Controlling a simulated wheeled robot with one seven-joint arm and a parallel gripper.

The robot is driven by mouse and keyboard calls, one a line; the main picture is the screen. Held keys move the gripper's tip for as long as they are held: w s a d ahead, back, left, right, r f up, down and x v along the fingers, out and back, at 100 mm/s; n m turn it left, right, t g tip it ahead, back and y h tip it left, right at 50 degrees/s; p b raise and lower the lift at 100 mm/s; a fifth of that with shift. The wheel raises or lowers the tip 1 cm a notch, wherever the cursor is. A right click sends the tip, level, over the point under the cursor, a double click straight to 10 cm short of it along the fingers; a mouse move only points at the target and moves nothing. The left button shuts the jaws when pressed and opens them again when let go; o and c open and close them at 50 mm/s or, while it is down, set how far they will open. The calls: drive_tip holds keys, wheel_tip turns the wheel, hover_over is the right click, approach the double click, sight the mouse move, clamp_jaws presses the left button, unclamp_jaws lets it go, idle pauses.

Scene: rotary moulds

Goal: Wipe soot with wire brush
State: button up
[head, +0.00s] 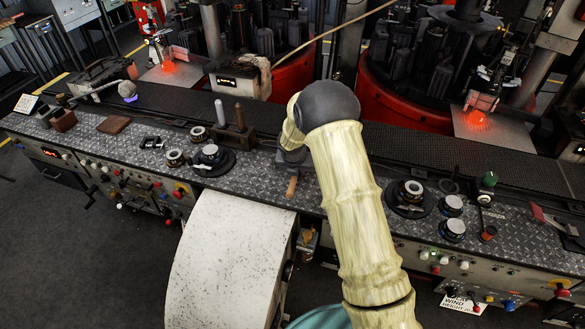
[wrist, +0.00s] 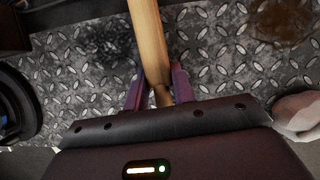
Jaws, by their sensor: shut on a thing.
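In the wrist view, my gripper (wrist: 160,92) has its two purple fingers closed on the pale wooden handle (wrist: 148,40) of the wire brush. The handle runs up out of the top of the picture, and no bristles can be made out. In the head view, the tan handle end (head: 291,187) shows below my gripper, over the diamond-plate bench top. The fingers are hidden there. A dark sooty patch (wrist: 106,42) lies on the plate left of the handle in the wrist view, apart from my fingers.
A brown stain (wrist: 286,22) is at the upper right in the wrist view. In the head view, a block with upright handles (head: 233,131) stands left of my gripper. Round fittings (head: 410,196) sit at right. Glowing orange pieces (head: 169,66) are behind the bench.

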sight(276, 170)
drive_tip(key=shift+w+d+r+p, duration=0.1)
drive_tip(key=shift+w+r+p, duration=0.1)
drive_tip(key=shift+p, duration=0.2)
drive_tip(key=shift+w+d+f, duration=0.15)
drive_tip(key=shift+w, duration=0.2)
drive_tip(key=shift+w+a+f+p, duration=0.1)
drive_tip(key=shift+w+a+p, duration=0.25)
drive_tip(key=shift+a, duration=0.6)
drive_tip(key=shift+w+a+f+p, duration=0.1)
drive_tip(key=shift+w+a+p, duration=0.15)
drive_tip(key=shift+a, duration=0.65)
drive_tip(key=shift+w+a+r+p, duration=0.15)
drive_tip(key=shift+w+a, duration=0.25)
drive_tip(key=shift+a, duration=0.5)
drive_tip(key=shift+w+a+p, duration=0.25)
drive_tip(key=shift+w+a, duration=0.15)
drive_tip(key=shift+a, duration=0.5)
